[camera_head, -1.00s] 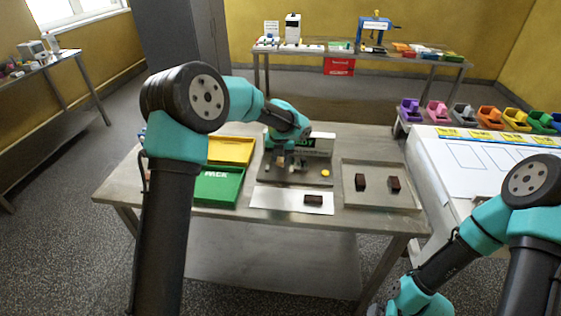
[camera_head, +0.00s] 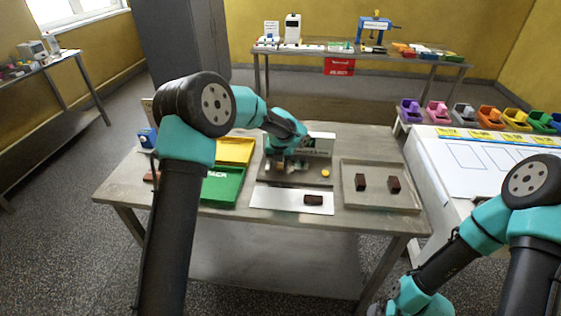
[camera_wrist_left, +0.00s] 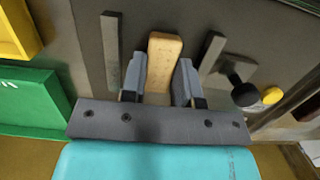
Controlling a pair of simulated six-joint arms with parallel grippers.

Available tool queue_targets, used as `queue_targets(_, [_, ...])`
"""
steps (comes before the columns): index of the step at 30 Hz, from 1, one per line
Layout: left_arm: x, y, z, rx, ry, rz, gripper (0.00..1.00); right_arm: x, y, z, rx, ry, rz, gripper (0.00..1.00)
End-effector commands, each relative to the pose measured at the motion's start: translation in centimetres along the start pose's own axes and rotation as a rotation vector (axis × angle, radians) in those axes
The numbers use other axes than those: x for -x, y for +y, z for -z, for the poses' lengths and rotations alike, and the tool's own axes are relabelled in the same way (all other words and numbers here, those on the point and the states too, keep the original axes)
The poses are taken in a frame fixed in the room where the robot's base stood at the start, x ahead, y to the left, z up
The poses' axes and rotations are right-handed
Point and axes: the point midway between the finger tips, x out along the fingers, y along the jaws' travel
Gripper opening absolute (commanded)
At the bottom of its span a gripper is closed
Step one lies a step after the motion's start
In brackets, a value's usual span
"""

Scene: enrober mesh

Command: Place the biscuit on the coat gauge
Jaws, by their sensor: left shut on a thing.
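A tan, oblong biscuit (camera_wrist_left: 164,62) is held between the two grey fingers of my left gripper (camera_wrist_left: 160,78) in the left wrist view. The left gripper also shows in the head view (camera_head: 284,166), low over the coat gauge. The coat gauge (camera_head: 315,180) is a grey metal plate with an upright panel at its back and a yellow button at its right. In the wrist view, raised metal bars (camera_wrist_left: 112,52) stand either side of the biscuit, apart from it. I cannot tell whether the biscuit touches the plate.
Green (camera_head: 221,187) and yellow (camera_head: 235,151) trays stand left of the gauge. A white strip (camera_head: 276,199) with a dark brown block (camera_head: 313,200) lies in front. A grey tray (camera_head: 377,201) at the right holds two dark blocks.

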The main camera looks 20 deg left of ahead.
Motion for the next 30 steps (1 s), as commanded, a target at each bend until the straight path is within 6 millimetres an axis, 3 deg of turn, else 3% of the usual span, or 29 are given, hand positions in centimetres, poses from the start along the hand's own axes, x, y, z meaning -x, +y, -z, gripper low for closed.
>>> queue_targets(7, [-0.3,0.0,0.1,0.0,0.0,0.0,0.15,0.0,0.0,0.0,0.0,0.0,0.0,0.95])
queue_targets(8, [-0.3,0.0,0.1,0.0,0.0,0.0,0.31,0.0,0.0,0.0,0.0,0.0,0.0,0.95])
queue_targets(15, [-0.3,0.0,0.1,0.0,0.0,0.0,0.54,0.0,0.0,0.0,0.0,0.0,0.0,0.95])
queue_targets(25, [0.0,0.0,0.0,0.0,0.0,0.0,0.54,0.0,0.0,0.0,0.0,0.0,0.0,0.95])
queue_targets(30, [1.4,0.0,-0.1,0.001,-0.002,0.0,0.54,0.0,0.0,0.0,0.0,0.0,0.0,0.95])
